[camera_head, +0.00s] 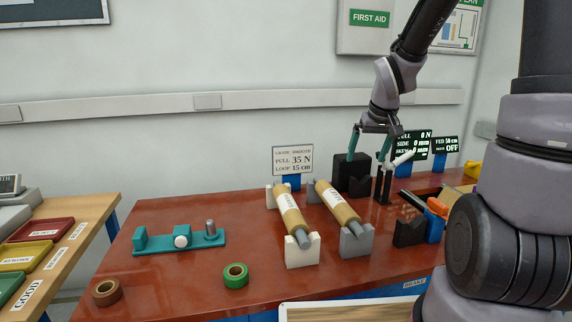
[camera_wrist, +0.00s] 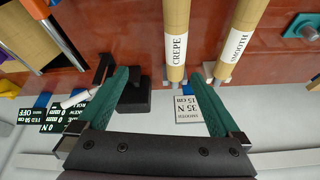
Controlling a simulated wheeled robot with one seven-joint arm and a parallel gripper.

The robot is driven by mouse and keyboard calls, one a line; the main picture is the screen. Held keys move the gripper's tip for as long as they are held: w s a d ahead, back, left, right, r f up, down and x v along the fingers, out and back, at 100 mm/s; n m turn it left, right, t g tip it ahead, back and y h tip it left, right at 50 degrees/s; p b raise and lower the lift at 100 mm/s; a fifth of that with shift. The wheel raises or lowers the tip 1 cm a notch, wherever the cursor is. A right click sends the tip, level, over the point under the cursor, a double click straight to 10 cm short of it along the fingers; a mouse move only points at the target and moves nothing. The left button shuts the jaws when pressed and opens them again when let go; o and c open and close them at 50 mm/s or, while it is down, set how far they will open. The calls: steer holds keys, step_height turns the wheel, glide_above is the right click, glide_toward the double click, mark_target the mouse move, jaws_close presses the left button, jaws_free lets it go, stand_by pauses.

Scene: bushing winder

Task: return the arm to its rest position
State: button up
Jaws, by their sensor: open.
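My gripper (camera_head: 370,148) hangs above the back right of the red table (camera_head: 165,271), its two green fingers spread apart. In the wrist view my gripper (camera_wrist: 160,100) is open with nothing held between its fingers. Below and beyond it are the crepe roll (camera_wrist: 174,40) and the smooth roll (camera_wrist: 240,38). A black block (camera_head: 352,184) stands below the gripper.
A teal fixture (camera_head: 180,242), green tape (camera_head: 235,276) and brown tape (camera_head: 107,292) are on the table's left. A sign (camera_head: 293,160) and dark displays (camera_head: 415,146) stand at the back. An orange-handled tool (camera_head: 437,207) is at right. Colored trays (camera_head: 38,230) sit on a side table.

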steer(key=s+r+m+t+y, duration=0.1)
steer(key=s+r+m, duration=0.3)
steer(key=s+r, duration=1.2)
steer(key=s+t, duration=0.1)
steer(key=s, duration=0.1)
steer(key=shift+s+d+t, duration=0.15)
steer(key=shift+s+t, duration=0.15)
steer(key=shift+s, duration=0.05)
